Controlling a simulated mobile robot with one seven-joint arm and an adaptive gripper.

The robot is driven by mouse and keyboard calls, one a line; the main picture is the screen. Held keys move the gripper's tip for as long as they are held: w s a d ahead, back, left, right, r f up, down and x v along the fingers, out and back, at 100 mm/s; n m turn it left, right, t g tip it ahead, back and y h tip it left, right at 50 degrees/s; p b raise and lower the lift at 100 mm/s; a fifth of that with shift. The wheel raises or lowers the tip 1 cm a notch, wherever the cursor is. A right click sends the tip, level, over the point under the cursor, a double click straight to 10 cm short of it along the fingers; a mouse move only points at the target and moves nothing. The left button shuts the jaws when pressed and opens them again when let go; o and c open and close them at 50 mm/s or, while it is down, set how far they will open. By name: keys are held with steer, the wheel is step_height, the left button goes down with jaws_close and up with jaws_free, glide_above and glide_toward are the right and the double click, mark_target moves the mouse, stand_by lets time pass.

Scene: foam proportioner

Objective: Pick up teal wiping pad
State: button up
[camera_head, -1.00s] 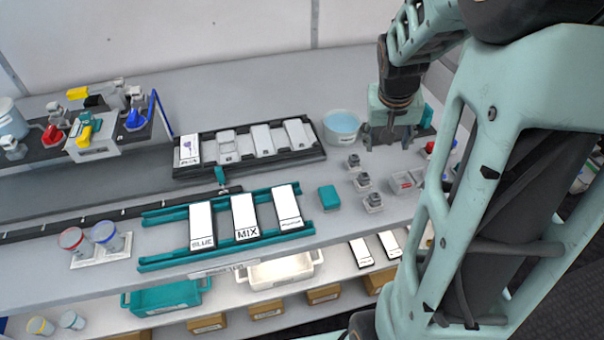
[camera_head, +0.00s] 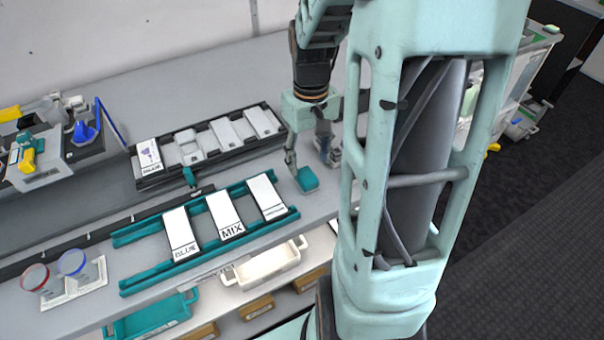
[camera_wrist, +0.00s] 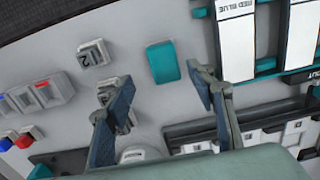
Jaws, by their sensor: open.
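The teal wiping pad (camera_head: 307,179) lies flat on the grey bench, just right of the teal rail rack. My gripper (camera_head: 308,157) is above and close behind it, fingers pointing down, open and empty. In the wrist view the pad (camera_wrist: 162,62) lies beyond the fingertips of my gripper (camera_wrist: 160,85), roughly between their lines and nearer the right finger. I see no contact with the pad, though the exact height above it is hard to tell. My arm hides the bench to the right in the head view.
The teal rack (camera_head: 130,234) holds labelled white plates left of the pad. A black tray (camera_head: 150,182) with more plates is behind it. In the wrist view, small grey blocks (camera_wrist: 92,54) stand left of the pad, close to the left finger. The bench front edge is near.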

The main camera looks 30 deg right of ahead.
mark_target(306, 175)
steer(key=f, duration=0.5)
steer(key=shift+s+a+f, duration=0.1)
steer(key=shift+a+f, duration=0.25)
steer(key=shift+f, duration=0.05)
steer(key=c, duration=1.2)
